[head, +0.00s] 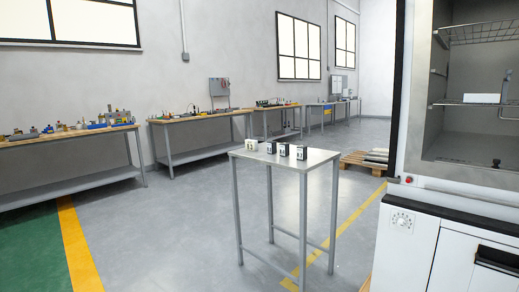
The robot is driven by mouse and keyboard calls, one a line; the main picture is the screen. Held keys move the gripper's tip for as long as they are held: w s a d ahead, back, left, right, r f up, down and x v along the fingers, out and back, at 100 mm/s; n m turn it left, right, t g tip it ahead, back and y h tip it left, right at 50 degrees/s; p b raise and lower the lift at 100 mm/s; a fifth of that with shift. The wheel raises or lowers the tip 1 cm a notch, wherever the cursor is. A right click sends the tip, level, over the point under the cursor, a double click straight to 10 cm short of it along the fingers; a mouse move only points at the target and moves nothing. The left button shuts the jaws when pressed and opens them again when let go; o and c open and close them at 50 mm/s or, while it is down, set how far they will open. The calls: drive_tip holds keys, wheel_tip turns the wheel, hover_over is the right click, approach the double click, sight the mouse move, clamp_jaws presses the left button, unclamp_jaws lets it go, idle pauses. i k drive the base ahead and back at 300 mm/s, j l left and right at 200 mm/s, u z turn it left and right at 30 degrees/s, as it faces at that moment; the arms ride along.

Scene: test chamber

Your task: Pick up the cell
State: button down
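Several small block-shaped cells stand in a row on a small grey metal table (320,158) in the middle of the view. The leftmost cell (251,145) is pale, nearly white. To its right stand dark ones with a light face: one (271,147), another (284,150), and the rightmost (301,153). They stand slightly apart near the table's left half. Which one is the cell of the task I cannot tell. My gripper is not in view. The table is some distance ahead of me.
A white test chamber (406,221) with an open interior and wire shelves (490,103) stands close at right. Workbenches (65,138) with equipment line the back wall. A wooden pallet (365,160) lies behind the table. The grey floor (170,235) left of the table is clear.

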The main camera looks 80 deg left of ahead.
sight(271, 146)
drive_tip(key=u, duration=2.15)
drive_tip(key=i+l, duration=0.2)
drive_tip(key=i, duration=0.3)
drive_tip(key=i+l, duration=0.2)
drive_tip(key=i, duration=0.3)
drive_tip(key=i+l, duration=0.2)
drive_tip(key=i, duration=0.3)
drive_tip(key=i+l+u, duration=0.1)
drive_tip(key=i, duration=0.4)
drive_tip(key=i+l, duration=0.35)
drive_tip(key=i, duration=0.15)
drive_tip(key=i+l, duration=0.25)
drive_tip(key=i, duration=0.25)
